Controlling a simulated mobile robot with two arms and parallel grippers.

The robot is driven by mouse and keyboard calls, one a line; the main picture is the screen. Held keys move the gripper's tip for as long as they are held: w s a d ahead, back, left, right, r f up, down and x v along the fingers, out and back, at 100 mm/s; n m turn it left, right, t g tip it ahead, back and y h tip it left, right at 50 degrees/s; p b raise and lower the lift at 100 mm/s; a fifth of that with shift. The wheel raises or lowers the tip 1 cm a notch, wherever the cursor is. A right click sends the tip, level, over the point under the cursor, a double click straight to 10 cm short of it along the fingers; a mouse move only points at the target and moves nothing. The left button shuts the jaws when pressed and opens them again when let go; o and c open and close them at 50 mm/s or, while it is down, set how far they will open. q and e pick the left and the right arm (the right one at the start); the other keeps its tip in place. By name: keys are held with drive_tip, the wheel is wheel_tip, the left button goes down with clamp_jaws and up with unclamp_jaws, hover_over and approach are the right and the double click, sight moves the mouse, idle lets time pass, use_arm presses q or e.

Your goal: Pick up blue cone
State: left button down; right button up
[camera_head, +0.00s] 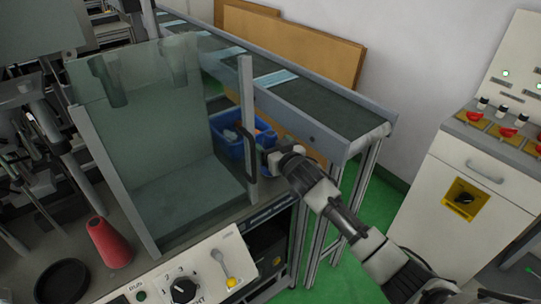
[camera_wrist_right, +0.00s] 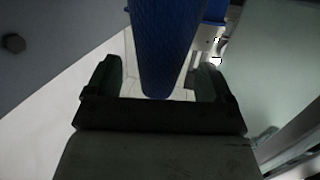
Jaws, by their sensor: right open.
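A blue cone (camera_wrist_right: 165,45) fills the upper middle of the right wrist view, its rounded narrow end pointing toward the gripper palm. My right gripper (camera_wrist_right: 159,82) is open, with one finger on each side of the cone's narrow end; gaps show on both sides. In the head view my right gripper (camera_head: 268,161) is beside the handle of the clear machine guard, and a small blue patch shows at it; most of the cone is hidden there. I do not make out my left gripper.
The clear guard (camera_head: 165,130) with its dark handle stands just left of my right gripper. A blue bin (camera_head: 229,147) sits behind it. A conveyor (camera_head: 320,108) runs along the back. A red cone (camera_head: 108,242) and a black round dish (camera_head: 62,281) are at lower left.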

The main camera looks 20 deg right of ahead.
drive_tip(key=shift+x, duration=1.2)
drive_tip(key=shift+s, duration=0.1)
drive_tip(key=shift+c, duration=0.5)
drive_tip(key=c, duration=0.9)
drive_tip(key=shift+c, duration=0.7)
drive_tip(key=shift+r, duration=0.15)
